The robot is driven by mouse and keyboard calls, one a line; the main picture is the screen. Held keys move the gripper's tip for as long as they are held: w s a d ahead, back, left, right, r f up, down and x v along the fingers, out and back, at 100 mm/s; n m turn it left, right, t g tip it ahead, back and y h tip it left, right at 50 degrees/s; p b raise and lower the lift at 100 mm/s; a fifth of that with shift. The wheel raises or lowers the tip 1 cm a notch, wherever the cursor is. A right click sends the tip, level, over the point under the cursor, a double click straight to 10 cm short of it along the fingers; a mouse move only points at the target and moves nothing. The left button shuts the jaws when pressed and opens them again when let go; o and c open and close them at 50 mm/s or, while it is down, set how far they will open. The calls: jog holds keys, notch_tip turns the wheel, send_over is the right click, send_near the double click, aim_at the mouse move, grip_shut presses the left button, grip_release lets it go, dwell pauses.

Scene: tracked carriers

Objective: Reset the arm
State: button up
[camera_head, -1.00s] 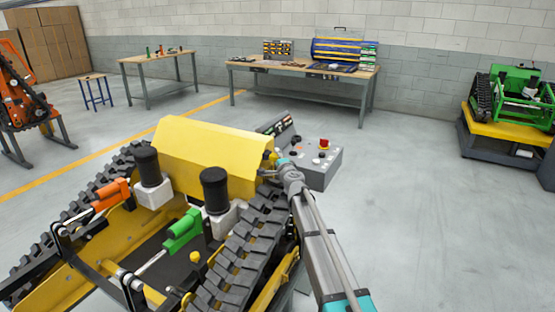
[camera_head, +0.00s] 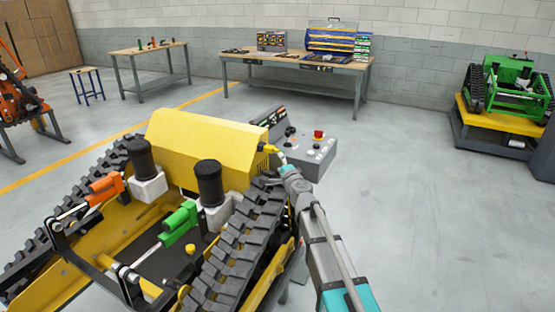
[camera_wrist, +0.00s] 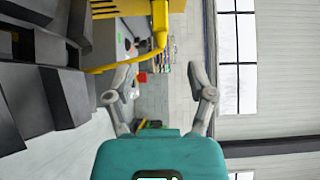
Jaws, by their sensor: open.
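My arm reaches up from the lower right in the head view, and its end is by the right rear side of a yellow tracked carrier (camera_head: 205,150). My gripper (camera_wrist: 160,80) is open in the wrist view, with its two grey fingers spread wide and nothing gripped between them. A yellow pipe or cable (camera_wrist: 160,25) runs close beyond the left finger. The carrier's black track (camera_wrist: 45,90) fills the left of the wrist view. In the head view the fingertips are hard to make out against the carrier.
A grey control box (camera_head: 308,155) with a red button stands just behind my arm's end. Workbenches (camera_head: 300,65) line the back wall. A green tracked machine (camera_head: 505,85) sits on a stand (camera_head: 490,118) at right. The floor right of my arm is clear.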

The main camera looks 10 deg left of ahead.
jog(key=shift+s+d, duration=0.25)
jog(key=shift+s, duration=0.3)
jog(key=shift+s+d+r+n+g+y+p, duration=0.15)
jog(key=shift+s+n+g+y+p, duration=0.15)
jog(key=shift+s+n+g+y, duration=0.35)
jog(key=s+d+f+n+g+h+p, duration=0.2)
jog(key=s+d+f+n+g+h, duration=0.1)
jog(key=s+d, duration=0.5)
jog(key=s+d+f+n+g+h+p, duration=0.2)
jog(key=s+d+g, duration=0.5)
jog(key=s, duration=0.5)
jog(key=s+d+f+n+g+h+p, duration=0.2)
jog(key=s+d+f+n+g+h, duration=0.2)
jog(key=s+d, duration=0.6)
notch_tip(320, 180, down, 2)
jog(key=n+g, duration=0.1)
jog(key=n, duration=0.1)
jog(key=shift+s+d+f+n+p, duration=0.15)
jog(key=shift+d+f+n+p, duration=0.05)
jog(key=shift+n+p, duration=0.2)
